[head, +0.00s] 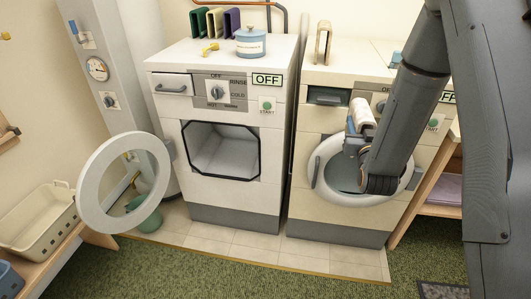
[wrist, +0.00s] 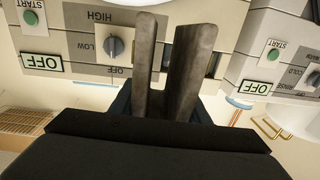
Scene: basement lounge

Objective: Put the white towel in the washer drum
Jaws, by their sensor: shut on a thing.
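The washer (head: 218,130) is the left white machine, with RINSE and COLD on its panel. Its round door (head: 92,190) stands swung open to the left, and its drum (head: 222,153) looks empty. My gripper (head: 352,132) is in front of the right machine, to the right of the washer opening. It is shut on a small white roll, the white towel (head: 363,113), held above that machine's round door. In the wrist view my gripper's fingers (wrist: 172,60) have a narrow gap between them, and I cannot make out the towel there.
The right machine (head: 312,120) has its round door (head: 330,160) shut. A blue canister (head: 251,43) stands on the washer. A cream basket (head: 40,217) sits on a bench at left, and a green bucket (head: 146,215) shows behind the open door. Green carpet (head: 235,275) is clear in front.

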